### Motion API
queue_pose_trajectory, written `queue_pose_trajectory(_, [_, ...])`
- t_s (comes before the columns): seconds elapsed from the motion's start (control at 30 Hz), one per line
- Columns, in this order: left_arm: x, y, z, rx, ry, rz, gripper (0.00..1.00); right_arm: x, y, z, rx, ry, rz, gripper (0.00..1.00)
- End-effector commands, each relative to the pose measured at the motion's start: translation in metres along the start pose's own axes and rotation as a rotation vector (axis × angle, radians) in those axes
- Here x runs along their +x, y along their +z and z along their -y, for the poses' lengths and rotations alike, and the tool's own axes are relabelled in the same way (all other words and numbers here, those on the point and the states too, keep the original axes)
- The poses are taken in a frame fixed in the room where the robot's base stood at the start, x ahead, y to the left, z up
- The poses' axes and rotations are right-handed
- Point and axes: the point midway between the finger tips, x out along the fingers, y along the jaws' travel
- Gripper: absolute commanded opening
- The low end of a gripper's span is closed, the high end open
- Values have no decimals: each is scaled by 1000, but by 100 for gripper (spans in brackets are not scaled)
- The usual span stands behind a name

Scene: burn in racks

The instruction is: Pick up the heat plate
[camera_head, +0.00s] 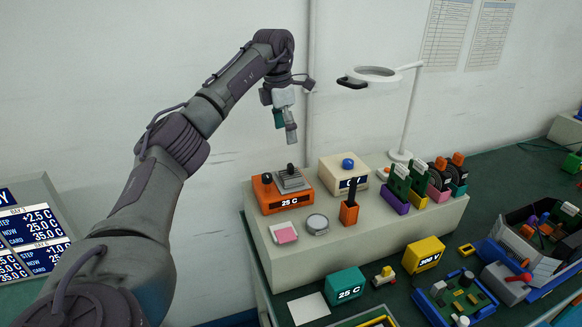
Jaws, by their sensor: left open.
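The thing I take for the heat plate is a ribbed grey plate (293,182) with a black knob on top. It lies on an orange box (270,198) marked 25 C, on the raised beige shelf at the back. My left gripper (285,126) hangs above and slightly left of the plate, fingers pointing down, open and clear of it. Nothing shows between its fingers. My right gripper is not in view.
A cream box with a blue knob (347,163), an orange holder (349,213) and a round grey tin (317,224) stand nearby on the shelf (300,255). A magnifier lamp (372,76) rises behind. Teal (345,286) and yellow (424,254) boxes stand lower in front.

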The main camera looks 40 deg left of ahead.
Motion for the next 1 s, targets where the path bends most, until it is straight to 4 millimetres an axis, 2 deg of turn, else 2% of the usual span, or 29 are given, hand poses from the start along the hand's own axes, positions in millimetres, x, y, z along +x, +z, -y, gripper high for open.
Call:
queue_pose_trajectory(0.17, [11, 0, 0, 1, -2, -3, 84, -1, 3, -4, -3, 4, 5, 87])
queue_pose_trajectory(0.33, [43, -1, 0, 1, -2, -5, 84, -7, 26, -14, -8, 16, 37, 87])
queue_pose_trajectory(0.47, [66, 0, 1, 1, -2, -2, 84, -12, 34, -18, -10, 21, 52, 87])
queue_pose_trajectory(0.6, [82, 0, 0, 1, -1, -1, 84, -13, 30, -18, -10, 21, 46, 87])
queue_pose_trajectory(0.77, [92, 0, 0, 1, -2, -1, 84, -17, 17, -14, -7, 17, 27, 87])
queue_pose_trajectory(1.0, [126, -1, 0, 1, -2, -1, 84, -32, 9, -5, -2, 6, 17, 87])
